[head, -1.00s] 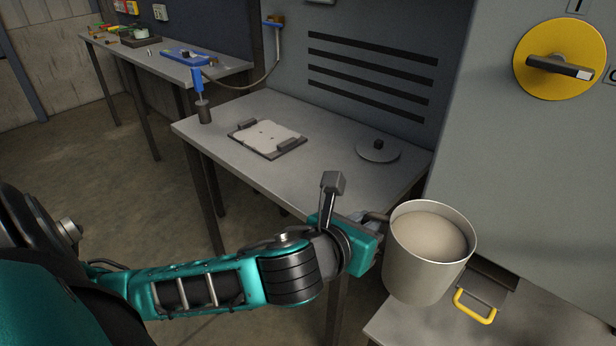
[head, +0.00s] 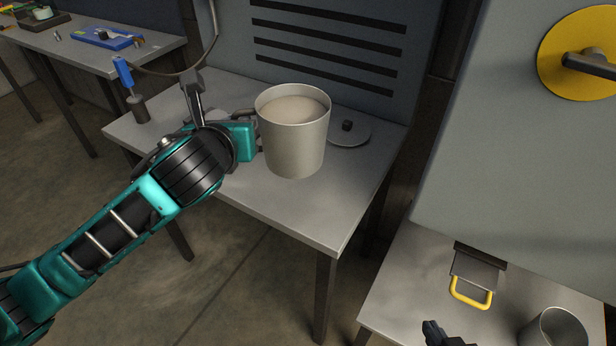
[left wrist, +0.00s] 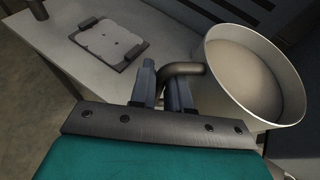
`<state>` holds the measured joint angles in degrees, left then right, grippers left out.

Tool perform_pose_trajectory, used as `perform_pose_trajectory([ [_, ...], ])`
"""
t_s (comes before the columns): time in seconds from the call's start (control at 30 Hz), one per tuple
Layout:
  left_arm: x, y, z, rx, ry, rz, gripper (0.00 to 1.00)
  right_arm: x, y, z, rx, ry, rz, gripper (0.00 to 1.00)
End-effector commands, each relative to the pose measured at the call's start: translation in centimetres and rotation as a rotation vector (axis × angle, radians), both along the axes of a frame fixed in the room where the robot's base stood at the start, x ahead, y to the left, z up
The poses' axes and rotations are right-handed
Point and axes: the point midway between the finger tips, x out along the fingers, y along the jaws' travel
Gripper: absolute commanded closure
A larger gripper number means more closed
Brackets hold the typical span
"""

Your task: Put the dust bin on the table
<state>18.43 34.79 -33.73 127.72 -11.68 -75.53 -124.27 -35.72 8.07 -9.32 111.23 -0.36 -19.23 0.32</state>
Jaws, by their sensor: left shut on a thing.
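The dust bin (head: 293,140) is a pale metal bucket, upright, with sandy dust inside. It is over the right part of the grey table (head: 290,208); I cannot tell whether its base touches the top. My left gripper (left wrist: 163,80) is shut on the bin's dark side handle (left wrist: 184,70). In the left wrist view the bin (left wrist: 245,75) is at the right and the table (left wrist: 100,85) at the left. In the head view the left fingertips are mostly hidden. A dark tip of my right gripper (head: 440,334) shows at the bottom edge; its opening cannot be seen.
A round lid-like disc (head: 350,133) lies behind the bin. A square plate (left wrist: 108,44) lies on the table, largely hidden by my arm in the head view. A blue-handled tool (head: 130,90) stands at the table's left. A lower table (head: 400,285) holds a yellow-handled piece (head: 470,290) and a metal cup (head: 557,330).

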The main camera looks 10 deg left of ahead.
Motion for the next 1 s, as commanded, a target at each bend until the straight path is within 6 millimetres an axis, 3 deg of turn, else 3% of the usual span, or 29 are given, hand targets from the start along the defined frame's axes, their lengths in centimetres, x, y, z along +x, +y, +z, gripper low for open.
perform_pose_trajectory([
  [0.03, 1.3, 0.1, 2.3, -0.005, -0.012, 0.016, 1.0, 0.0, 0.0, 0.9, 0.0, 0.0, 0.0, 1.0],
  [0.1, 2.4, 0.2, 3.9, -0.009, -0.01, 0.035, 1.0, 0.0, 0.0, 1.4, 0.0, 0.0, 0.0, 1.0],
  [0.23, 3.7, 0.4, 5.8, -0.012, -0.004, 0.058, 1.0, 0.0, 0.0, 1.8, 0.0, 0.001, 0.0, 1.0],
  [0.33, 4.1, 0.4, 5.8, -0.013, 0.002, 0.065, 1.0, 0.0, 0.0, 1.9, -0.001, 0.001, 0.001, 1.0],
  [0.47, 4.1, 0.5, 3.4, -0.011, 0.009, 0.066, 1.0, 0.0, -0.1, 1.8, -0.002, 0.002, 0.001, 1.0],
  [0.7, 4.0, 0.4, -3.1, -0.012, 0.009, 0.065, 1.0, -0.1, -0.1, 1.8, -0.003, 0.002, 0.002, 1.0],
  [0.8, 4.1, 0.4, -5.8, -0.012, 0.006, 0.067, 1.0, -0.1, -0.1, 0.8, -0.003, 0.002, 0.002, 1.0],
  [1.0, 4.2, 0.5, -8.9, -0.012, 0.002, 0.067, 1.0, -0.1, -0.1, 0.0, -0.003, 0.004, 0.002, 1.0],
])
